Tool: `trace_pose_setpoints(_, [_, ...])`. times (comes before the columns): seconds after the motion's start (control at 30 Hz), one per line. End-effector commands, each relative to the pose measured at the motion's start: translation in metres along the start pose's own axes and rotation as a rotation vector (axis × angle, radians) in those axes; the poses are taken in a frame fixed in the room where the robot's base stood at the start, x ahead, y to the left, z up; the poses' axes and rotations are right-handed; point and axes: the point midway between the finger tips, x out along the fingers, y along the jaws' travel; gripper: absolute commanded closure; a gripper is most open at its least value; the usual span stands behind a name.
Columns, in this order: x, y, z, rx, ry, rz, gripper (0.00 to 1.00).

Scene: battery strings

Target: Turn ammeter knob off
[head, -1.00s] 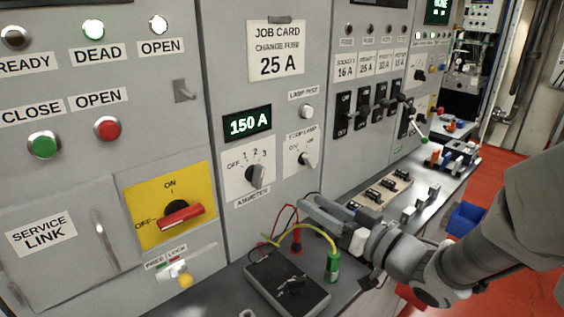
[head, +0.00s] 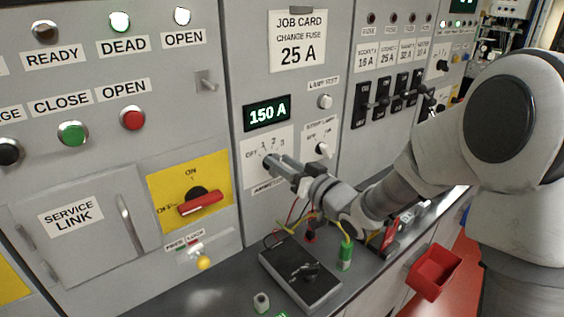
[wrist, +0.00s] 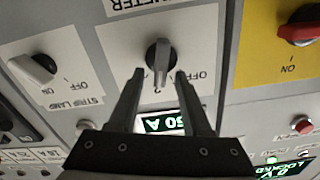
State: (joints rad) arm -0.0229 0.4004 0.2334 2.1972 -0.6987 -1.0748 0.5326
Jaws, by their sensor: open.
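The ammeter knob (wrist: 160,58) is a grey rotary knob on a white plate, under the display (head: 267,114) reading 150 A. In the wrist view the picture is upside down and the knob lies between and just beyond the fingertips of my gripper (wrist: 158,75). The jaws are open, one finger on each side of the knob; I cannot tell whether they touch it. In the head view my gripper (head: 272,161) covers most of the knob and part of its plate (head: 251,150). The OFF mark shows at the plate's left in the head view.
The strip lamp knob (head: 321,148) sits close to the right of the ammeter plate. A red switch handle (head: 201,204) on yellow is to the left. Below, the bench holds a black meter box (head: 300,272) with leads and a green-capped item (head: 345,256).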

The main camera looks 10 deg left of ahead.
Motion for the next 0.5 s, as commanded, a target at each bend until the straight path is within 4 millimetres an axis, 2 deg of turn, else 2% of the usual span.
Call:
trace_pose_setpoints(0.3, [0.0023, -0.0001, 0.0004, 0.000, -0.001, 0.000, 0.53])
trace_pose_setpoints(0.5, [0.0021, -0.0001, 0.0003, 0.000, -0.001, 0.000, 0.89])
